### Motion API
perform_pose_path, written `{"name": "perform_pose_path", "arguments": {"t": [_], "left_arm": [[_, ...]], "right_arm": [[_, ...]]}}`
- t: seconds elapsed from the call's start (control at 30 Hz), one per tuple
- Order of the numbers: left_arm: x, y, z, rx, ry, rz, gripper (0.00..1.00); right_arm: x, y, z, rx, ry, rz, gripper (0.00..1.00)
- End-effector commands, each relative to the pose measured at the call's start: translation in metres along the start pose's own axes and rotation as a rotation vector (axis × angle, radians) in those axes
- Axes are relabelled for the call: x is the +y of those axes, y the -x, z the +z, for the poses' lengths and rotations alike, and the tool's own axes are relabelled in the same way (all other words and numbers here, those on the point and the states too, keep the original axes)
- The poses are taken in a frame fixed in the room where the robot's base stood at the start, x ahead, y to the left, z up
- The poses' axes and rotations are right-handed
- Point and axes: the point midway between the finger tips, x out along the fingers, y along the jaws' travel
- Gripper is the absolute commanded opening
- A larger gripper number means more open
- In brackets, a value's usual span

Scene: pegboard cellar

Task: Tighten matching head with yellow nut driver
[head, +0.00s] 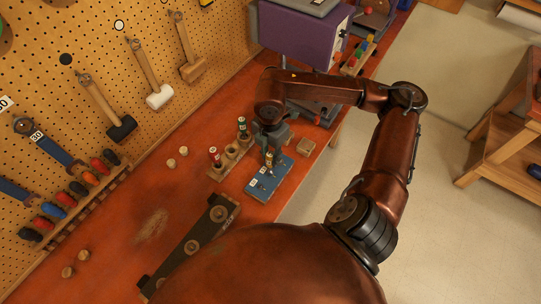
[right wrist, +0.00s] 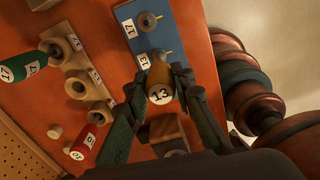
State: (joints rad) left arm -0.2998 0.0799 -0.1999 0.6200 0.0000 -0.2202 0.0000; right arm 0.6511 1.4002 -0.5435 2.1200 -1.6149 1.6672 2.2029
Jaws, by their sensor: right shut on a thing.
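My right gripper (head: 269,161) is shut on the yellow nut driver (head: 268,157) and holds it upright over the blue board (head: 257,190). In the right wrist view the gripper's fingers (right wrist: 160,70) hold the yellow driver (right wrist: 162,98) from both sides, and its end is marked 13. The blue board (right wrist: 152,42) carries labels, one reading 17, and a round head (right wrist: 148,20) beside it. The driver's tip is hidden behind its handle, so contact with a head cannot be told. My left gripper is not in view.
A small wooden block (head: 301,152) lies right of the board. A purple machine (head: 300,40) stands behind. A long dark bar with round fittings (head: 192,245) lies in front. Hammers (head: 102,107) hang on the pegboard (head: 60,20). Small wooden pegs (head: 171,163) lie left of the rack.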

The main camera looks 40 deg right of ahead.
Motion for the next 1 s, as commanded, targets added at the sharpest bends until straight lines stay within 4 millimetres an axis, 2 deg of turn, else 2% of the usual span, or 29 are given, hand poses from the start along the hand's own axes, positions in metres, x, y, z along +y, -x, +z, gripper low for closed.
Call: {"name": "perform_pose_path", "arguments": {"t": [1.0], "left_arm": [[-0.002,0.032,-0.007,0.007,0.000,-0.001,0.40]], "right_arm": [[0.000,0.059,0.001,-0.001,-0.001,0.002,0.00]]}}
